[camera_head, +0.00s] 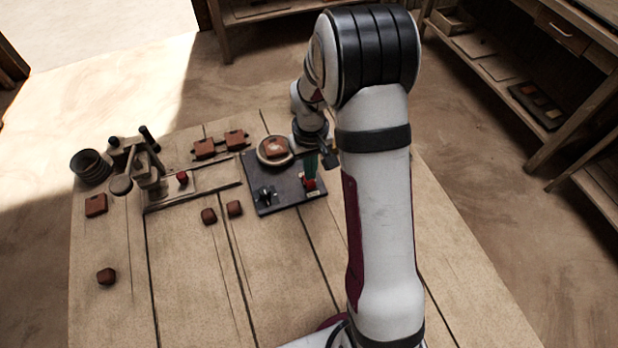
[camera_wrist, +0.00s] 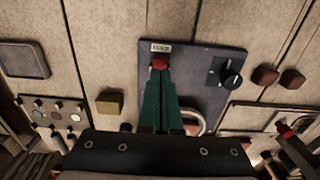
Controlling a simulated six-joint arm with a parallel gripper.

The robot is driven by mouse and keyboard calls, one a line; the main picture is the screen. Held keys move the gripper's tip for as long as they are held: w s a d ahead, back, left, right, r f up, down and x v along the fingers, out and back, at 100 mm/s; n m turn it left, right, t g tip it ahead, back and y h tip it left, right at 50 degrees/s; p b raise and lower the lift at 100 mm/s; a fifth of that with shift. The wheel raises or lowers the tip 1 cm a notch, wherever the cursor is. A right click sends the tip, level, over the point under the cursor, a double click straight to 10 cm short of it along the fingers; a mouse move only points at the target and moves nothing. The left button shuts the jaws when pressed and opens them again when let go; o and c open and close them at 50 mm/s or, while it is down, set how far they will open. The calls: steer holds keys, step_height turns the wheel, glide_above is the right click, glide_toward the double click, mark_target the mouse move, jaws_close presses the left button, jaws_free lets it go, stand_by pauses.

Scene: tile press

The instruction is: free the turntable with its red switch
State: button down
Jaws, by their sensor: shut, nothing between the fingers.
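A dark panel (camera_head: 290,205) lies on the bench and also shows in the wrist view (camera_wrist: 205,75). The red switch (camera_head: 310,185) is near the panel's front right corner, beside a small pale label; it also shows in the wrist view (camera_wrist: 160,62). The round turntable (camera_head: 262,158) is at the panel's back edge with a reddish tile (camera_head: 276,146) on it; its pale rim (camera_wrist: 197,116) is partly hidden by my gripper in the wrist view. My gripper (camera_wrist: 161,72), with green fingers, is shut and empty, pointing down at the switch. Its fingertips overlap the switch; I cannot tell whether they touch.
A black knob (camera_head: 266,194) stands on the panel left of the switch. Left of the panel is a wooden press (camera_head: 145,170) with dark handles. Several reddish tiles and lumps lie around it. A dark round bowl (camera_head: 90,166) stands at the far left.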

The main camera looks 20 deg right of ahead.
mark_target(310, 182)
steer(key=shift+f, duration=1.25)
stand_by(0.5)
steer(key=shift+r, duration=3.5)
steer(key=s+a+r+m, duration=0.2)
steer(key=s+a+r, duration=0.1)
steer(key=s, duration=0.5)
steer(key=s+a+r+m+y, duration=0.1)
steer(key=s+a+r, duration=0.2)
steer(key=s, duration=0.6)
steer(key=s+a+r+m, duration=0.2)
steer(key=s+r, duration=0.3)
steer(key=s, duration=0.3)
steer(key=shift+s+a+r+m+y, duration=0.2)
steer(key=shift+a+r+m+y, duration=0.15)
steer(key=shift+a, duration=0.4)
